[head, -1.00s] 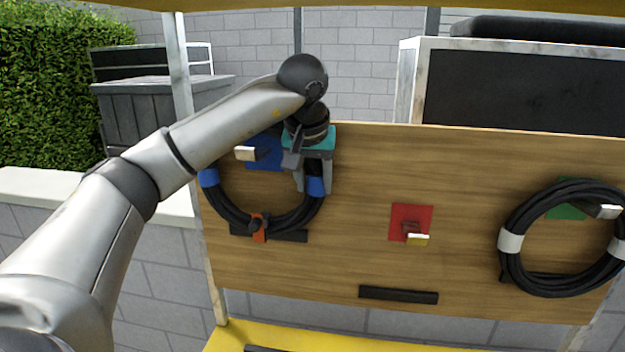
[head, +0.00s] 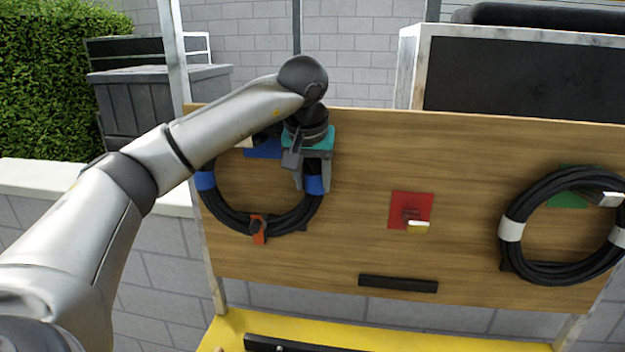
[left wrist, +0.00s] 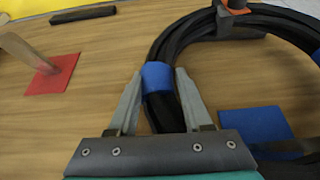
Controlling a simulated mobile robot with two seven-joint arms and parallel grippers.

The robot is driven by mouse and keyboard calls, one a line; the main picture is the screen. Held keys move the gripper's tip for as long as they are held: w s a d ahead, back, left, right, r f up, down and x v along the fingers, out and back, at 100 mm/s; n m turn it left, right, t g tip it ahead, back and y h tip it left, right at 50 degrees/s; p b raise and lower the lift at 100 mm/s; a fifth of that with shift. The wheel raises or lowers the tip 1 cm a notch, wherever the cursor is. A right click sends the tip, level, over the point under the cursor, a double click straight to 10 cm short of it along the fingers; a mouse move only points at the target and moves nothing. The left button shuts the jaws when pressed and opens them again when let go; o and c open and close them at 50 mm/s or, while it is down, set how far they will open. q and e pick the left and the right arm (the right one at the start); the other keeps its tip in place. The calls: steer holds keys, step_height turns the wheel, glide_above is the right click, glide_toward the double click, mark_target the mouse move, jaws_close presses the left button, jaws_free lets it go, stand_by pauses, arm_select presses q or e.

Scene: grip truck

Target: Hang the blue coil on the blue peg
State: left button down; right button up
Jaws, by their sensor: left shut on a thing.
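The blue coil (head: 233,218) is a black cable ring with blue bands and an orange clip, hanging upright in front of the left of the wooden board. My left gripper (head: 314,188) is shut on its right side at a blue band; the left wrist view shows the fingers (left wrist: 158,85) either side of this band (left wrist: 157,76). The blue peg's plate (head: 262,149) is behind my forearm; its pale tip (head: 246,142) just shows. The plate also shows in the left wrist view (left wrist: 256,122). The coil's top is hidden, so I cannot tell whether it rests on the peg.
A red plate with a peg (head: 410,210) is bare mid-board. A coil with white bands (head: 512,250) hangs at the green plate (head: 567,200) on the right. A black bar (head: 398,284) is low on the board, above a yellow ledge (head: 300,328).

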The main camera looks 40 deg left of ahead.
arm_select(q)
steer(key=shift+a+r, duration=0.1)
steer(key=shift+a, duration=0.05)
steer(key=shift+c, duration=1.7)
jaws_free()
steer(key=shift+w, duration=0.1)
steer(key=shift+o, duration=0.4)
steer(key=shift+f, duration=0.25)
steer(key=shift+s+d+r, duration=0.2)
steer(key=shift+r, duration=0.3)
steer(key=v, duration=0.6)
steer(key=shift+s+r, duration=0.15)
steer(key=shift+r, duration=0.25)
steer(key=shift+d, duration=0.1)
